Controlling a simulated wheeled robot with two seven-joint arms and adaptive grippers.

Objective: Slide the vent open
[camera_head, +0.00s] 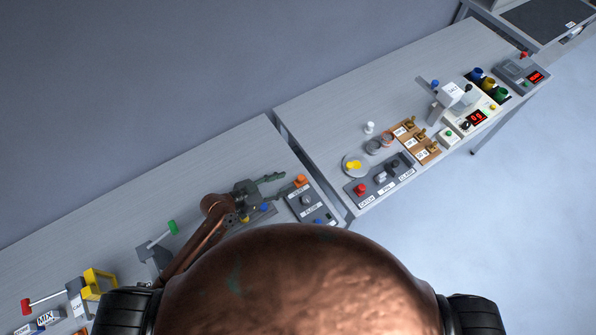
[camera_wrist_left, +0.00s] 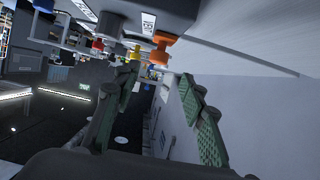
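An orange knob (camera_head: 300,181) sits at the far end of a grey control panel (camera_head: 309,203) near the gap between the two tables. The small label beside it is too small to read surely, so I cannot confirm it is the vent. My left gripper (camera_head: 273,177) reaches in just left of this knob, apart from it. In the left wrist view the green-padded fingers (camera_wrist_left: 157,105) are spread wide with nothing between them. The orange knob (camera_wrist_left: 160,49) shows beyond the fingertips, near the top. My right gripper is not in view.
A blue knob (camera_head: 265,207) lies close to my left wrist. A green-handled lever (camera_head: 173,227) stands left of my forearm. The second table carries a switch box with a red button (camera_head: 361,188), a yellow item on a dish (camera_head: 353,165) and a white machine (camera_head: 464,112).

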